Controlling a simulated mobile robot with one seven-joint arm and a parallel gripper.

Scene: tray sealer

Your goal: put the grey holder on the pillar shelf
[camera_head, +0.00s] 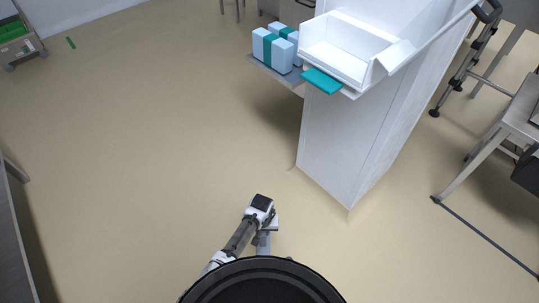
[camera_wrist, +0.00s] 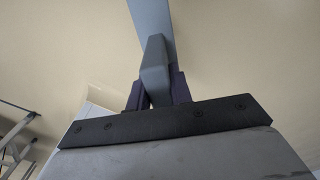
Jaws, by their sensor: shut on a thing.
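The grey holder (camera_wrist: 152,20) shows in the wrist view as a grey-blue piece gripped between two dark fingers. My gripper (camera_wrist: 157,88) is shut on it, and the holder reaches away to the top edge of the picture. In the head view my gripper end (camera_head: 262,207) is low at the bottom centre, over open floor; the holder's shape cannot be made out clearly there. The pillar shelf (camera_head: 290,82) is a thin grey ledge on the white pillar (camera_head: 345,140), at the top centre-right. My gripper is well apart from it.
A metal table (camera_head: 515,118) stands at the right. The floor left of the pillar is clear.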

